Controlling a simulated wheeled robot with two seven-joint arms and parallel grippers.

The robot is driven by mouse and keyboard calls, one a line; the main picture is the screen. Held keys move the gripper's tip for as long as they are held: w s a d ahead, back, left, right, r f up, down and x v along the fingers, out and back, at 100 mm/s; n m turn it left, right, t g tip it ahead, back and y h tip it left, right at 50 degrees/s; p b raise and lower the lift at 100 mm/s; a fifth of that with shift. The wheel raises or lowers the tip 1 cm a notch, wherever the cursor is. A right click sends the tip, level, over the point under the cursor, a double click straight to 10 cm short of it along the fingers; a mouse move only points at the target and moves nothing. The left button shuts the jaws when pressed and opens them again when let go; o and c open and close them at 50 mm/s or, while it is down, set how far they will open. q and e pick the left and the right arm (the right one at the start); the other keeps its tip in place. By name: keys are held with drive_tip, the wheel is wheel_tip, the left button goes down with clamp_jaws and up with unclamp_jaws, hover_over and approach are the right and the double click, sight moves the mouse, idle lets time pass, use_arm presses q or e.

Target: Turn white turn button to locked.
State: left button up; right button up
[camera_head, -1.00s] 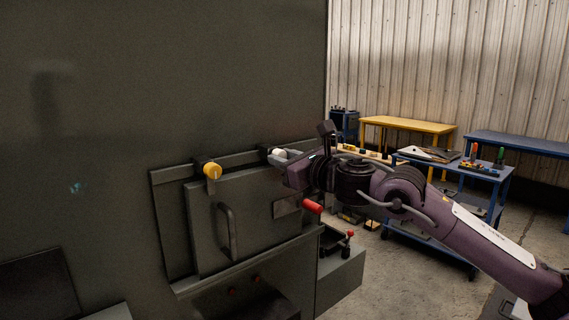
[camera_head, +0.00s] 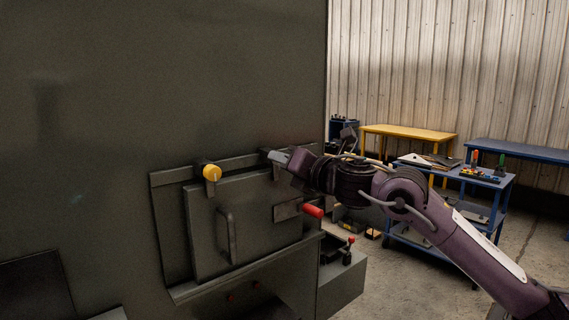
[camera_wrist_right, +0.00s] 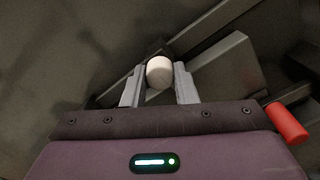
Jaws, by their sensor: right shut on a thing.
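The white turn button (camera_wrist_right: 160,72) shows in the right wrist view between the two grey fingers of my right gripper (camera_wrist_right: 160,84). The gripper is shut on it. In the head view my right gripper (camera_head: 279,157) reaches the upper right corner of the grey panel door (camera_head: 205,240), and its fingers hide the white button. The yellow turn button (camera_head: 212,172) sits at the door's top edge, left of the gripper. My left gripper is not in view.
A door handle (camera_head: 231,237) stands out below the yellow button. A red handle (camera_head: 313,210) juts out below my right gripper and also shows in the wrist view (camera_wrist_right: 287,124). A blue cart (camera_head: 480,180) with tools stands at the right.

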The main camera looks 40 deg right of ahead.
drive_tip(key=shift+m, duration=0.3)
idle(0.4)
drive_tip(key=o, duration=1)
drive_tip(key=s+b, duration=0.7)
drive_tip(key=b, duration=0.1)
drive_tip(key=shift+s+d, duration=0.35)
drive_tip(key=shift+s, duration=0.05)
drive_tip(key=shift+f, duration=0.1)
